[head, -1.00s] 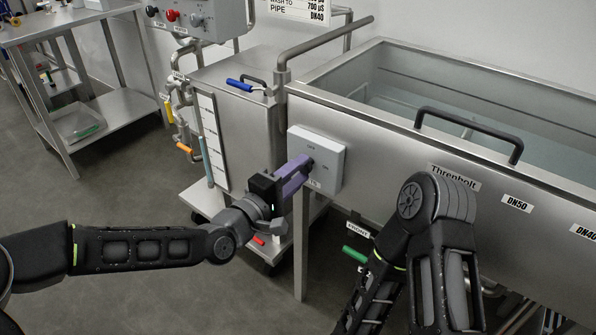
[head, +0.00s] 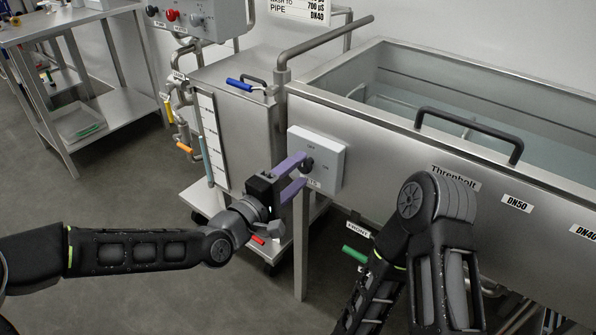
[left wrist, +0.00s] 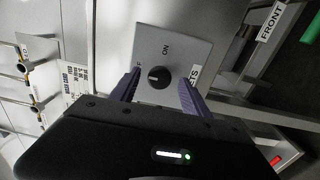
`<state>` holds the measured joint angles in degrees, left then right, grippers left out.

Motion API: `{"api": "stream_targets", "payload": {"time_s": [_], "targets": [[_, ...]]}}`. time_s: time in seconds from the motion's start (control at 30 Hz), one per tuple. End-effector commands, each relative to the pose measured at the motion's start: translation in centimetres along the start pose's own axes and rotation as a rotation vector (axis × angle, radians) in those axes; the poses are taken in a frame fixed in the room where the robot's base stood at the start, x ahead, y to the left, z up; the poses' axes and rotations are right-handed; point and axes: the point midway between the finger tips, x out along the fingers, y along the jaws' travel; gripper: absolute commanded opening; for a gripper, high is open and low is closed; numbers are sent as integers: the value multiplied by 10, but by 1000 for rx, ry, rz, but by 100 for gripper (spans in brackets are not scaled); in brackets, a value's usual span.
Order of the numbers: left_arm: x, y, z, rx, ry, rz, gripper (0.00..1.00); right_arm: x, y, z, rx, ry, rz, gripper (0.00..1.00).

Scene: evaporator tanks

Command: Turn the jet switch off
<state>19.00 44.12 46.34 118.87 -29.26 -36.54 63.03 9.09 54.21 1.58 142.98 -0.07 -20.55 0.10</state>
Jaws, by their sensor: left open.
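The jet switch is a black round knob (head: 306,165) on a pale box (head: 331,158) fixed to the front of the steel tank. The box carries OFF and ON marks. The knob also shows in the left wrist view (left wrist: 159,78), but I cannot tell exactly which mark it points to. My left gripper (head: 303,171) has purple fingers and is open at the box, one finger above the other in the head view. In the left wrist view, the knob appears between the spread fingertips (left wrist: 160,83), with gaps on both sides. My right gripper is not in view.
The open steel tank (head: 440,170) has a black handle (head: 470,125) on its front. A steel cabinet with a blue-handled valve (head: 240,85) stands to the left. A steel table (head: 60,30) is at far left. The floor (head: 110,200) between is clear.

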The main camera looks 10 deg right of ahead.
Motion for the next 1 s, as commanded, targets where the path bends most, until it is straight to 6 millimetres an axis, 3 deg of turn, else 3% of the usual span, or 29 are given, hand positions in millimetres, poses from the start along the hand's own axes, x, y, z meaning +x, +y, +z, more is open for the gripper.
{"api": "stream_targets", "payload": {"time_s": [0.43,1.0], "targets": [[-65,1,-1,0,2,0,55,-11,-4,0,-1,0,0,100],[-70,0,0,3,0,1,55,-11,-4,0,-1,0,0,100]]}}
